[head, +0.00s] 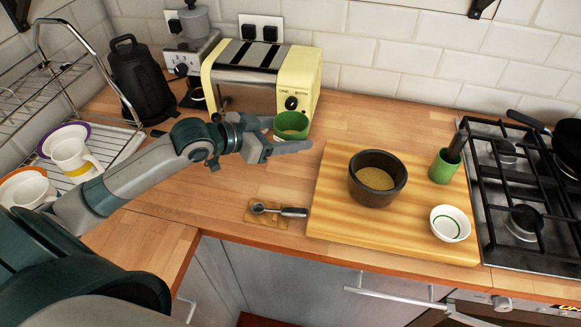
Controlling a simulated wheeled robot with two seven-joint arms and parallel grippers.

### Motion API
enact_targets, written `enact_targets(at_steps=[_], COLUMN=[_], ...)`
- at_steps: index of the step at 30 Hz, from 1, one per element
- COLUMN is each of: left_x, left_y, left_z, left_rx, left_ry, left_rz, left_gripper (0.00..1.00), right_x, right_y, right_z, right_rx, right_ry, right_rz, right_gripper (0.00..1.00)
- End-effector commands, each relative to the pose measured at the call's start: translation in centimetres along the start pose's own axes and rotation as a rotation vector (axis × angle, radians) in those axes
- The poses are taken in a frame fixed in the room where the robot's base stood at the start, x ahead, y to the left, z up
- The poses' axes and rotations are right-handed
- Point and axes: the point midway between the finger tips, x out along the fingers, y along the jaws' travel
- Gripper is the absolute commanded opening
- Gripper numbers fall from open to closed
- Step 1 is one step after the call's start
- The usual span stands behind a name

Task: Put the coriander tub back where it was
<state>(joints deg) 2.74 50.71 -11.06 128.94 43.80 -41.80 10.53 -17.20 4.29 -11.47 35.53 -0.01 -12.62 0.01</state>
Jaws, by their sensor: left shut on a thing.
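The tub looks upright. Its base is hidden by the finger, so I cannot tell whether it touches the worktop. My right gripper is not in view.
A chopping board (335,218) bears a dark mortar (365,192) with tan grounds, a green holder (441,172) and a white bowl (449,224). A spoon (292,212) lies left of it.

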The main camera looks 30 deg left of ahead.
Motion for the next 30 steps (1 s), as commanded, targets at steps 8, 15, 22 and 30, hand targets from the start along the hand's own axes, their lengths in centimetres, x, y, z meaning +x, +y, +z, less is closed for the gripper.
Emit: enact_targets(at_steps=[8, 15, 22, 30], left_x=[1.0, 2.2, 2.4, 2.7], left_y=[0.1, 0.0, 0.0, 0.0], left_z=[2.5, 5.4, 5.8, 6.6], left_rx=[-0.006, -0.002, 0.0, -0.003], left_ry=[-0.003, -0.002, 0.0, -0.003], left_rz=[0.001, 0.001, 0.001, 0.0], left_gripper=[0.38, 0.38, 0.38, 0.38], right_x=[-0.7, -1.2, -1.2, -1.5], right_y=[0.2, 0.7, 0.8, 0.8], right_z=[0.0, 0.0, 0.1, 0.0], right_rx=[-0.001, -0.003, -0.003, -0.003], right_ry=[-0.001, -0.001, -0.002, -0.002], right_rz=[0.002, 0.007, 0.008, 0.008], right_gripper=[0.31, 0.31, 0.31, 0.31])
